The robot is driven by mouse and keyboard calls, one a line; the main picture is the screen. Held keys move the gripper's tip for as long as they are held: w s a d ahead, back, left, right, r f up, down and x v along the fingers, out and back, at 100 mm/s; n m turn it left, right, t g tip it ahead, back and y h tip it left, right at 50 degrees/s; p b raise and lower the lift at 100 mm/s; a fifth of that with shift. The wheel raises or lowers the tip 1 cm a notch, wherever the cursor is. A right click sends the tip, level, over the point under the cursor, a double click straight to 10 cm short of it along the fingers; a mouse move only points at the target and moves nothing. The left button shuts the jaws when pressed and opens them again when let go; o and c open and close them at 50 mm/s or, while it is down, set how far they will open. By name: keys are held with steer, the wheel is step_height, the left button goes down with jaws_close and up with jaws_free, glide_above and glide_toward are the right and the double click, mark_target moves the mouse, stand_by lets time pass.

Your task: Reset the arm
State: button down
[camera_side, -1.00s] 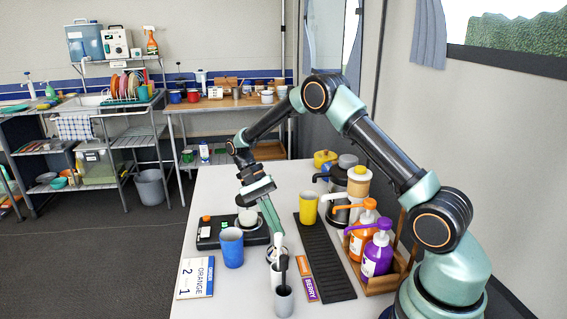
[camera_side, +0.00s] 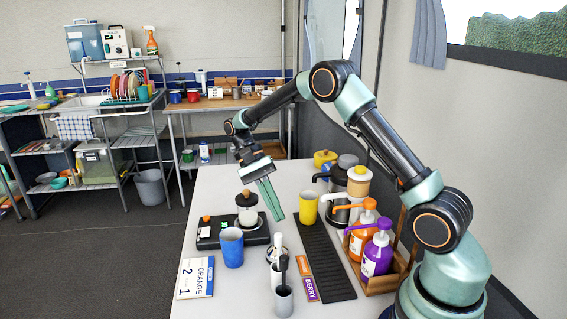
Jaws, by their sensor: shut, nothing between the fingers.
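My gripper (camera_side: 277,217) is shut and empty. It hangs in the air above the white table (camera_side: 205,270), with its fingers slanting down to the right. It shows between the glass jar with a brown knob (camera_side: 247,208) and the yellow cup (camera_side: 308,208). The jar stands on the black scale (camera_side: 210,232). I cannot tell how high the fingertips are above the table.
A blue cup (camera_side: 231,248) stands by the scale. A white bottle (camera_side: 278,250) and a grey cup (camera_side: 284,301) stand toward the front. A black ribbed mat (camera_side: 325,262) lies alongside. Orange (camera_side: 363,232) and purple (camera_side: 377,255) pump bottles stand in a wooden crate. A sign (camera_side: 195,278) lies at left.

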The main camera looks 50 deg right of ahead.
stand_by(0.3)
steer(key=s+a+r+n+t, duration=0.3)
steer(key=s+r+n+t, duration=0.1)
steer(key=r+n+t, duration=0.1)
steer(key=s+a+r+n+t+h, duration=0.1)
steer(key=s+a+r+n+t, duration=0.2)
steer(key=s+r+n+t, duration=0.2)
steer(key=shift+r+n+t, duration=0.4)
steer(key=shift+r+t, duration=1.1)
steer(key=shift+r, duration=0.1)
